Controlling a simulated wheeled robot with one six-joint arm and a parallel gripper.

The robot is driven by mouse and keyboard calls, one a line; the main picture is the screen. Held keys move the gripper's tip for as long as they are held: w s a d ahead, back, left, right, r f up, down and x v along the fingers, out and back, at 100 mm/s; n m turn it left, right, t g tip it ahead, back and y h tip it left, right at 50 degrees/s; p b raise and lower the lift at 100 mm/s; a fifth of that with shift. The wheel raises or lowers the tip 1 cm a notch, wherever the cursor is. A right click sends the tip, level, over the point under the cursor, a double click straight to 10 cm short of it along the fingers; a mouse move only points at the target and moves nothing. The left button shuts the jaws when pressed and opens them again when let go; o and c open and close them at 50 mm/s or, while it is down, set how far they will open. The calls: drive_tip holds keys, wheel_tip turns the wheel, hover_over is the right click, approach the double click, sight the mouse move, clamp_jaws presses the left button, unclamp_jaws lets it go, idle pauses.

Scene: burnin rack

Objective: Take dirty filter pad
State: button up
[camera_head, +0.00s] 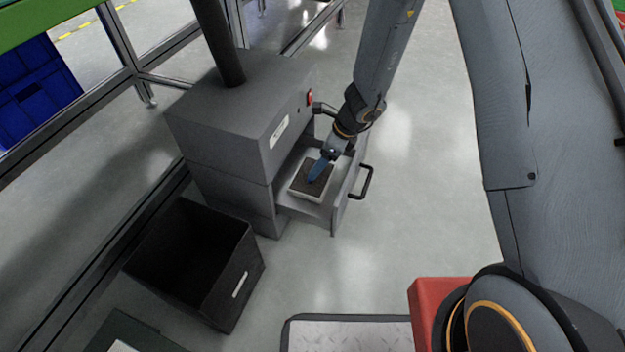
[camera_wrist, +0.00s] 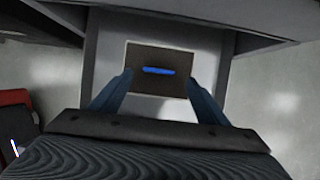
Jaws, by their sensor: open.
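The dirty filter pad (camera_head: 307,185) is a dark brown square with a pale frame around it, lying in the pulled-out drawer (camera_head: 300,207) of a grey cabinet. In the wrist view the pad (camera_wrist: 160,58) shows a blue strip across its middle. My gripper (camera_head: 314,178) reaches down into the drawer over the pad. In the wrist view my gripper (camera_wrist: 160,84) is open, with one blue finger near each side edge of the pad. I cannot tell whether the fingertips touch it. Nothing is held.
The grey cabinet (camera_head: 225,125) stands behind the drawer, with a pipe on top. The drawer's black handle (camera_head: 366,183) sticks out to the right. An open black bin (camera_head: 250,262) stands at the cabinet's front left. The floor right of the drawer is clear.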

sight(300, 186)
drive_tip(key=b+x, duration=0.3)
drive_tip(key=x, duration=0.1)
drive_tip(key=shift+a+f, duration=0.2)
drive_tip(key=shift+f, duration=0.15)
drive_tip(key=shift+c, duration=0.2)
drive_tip(key=c, duration=1.4)
drive_tip(key=shift+r, duration=0.2)
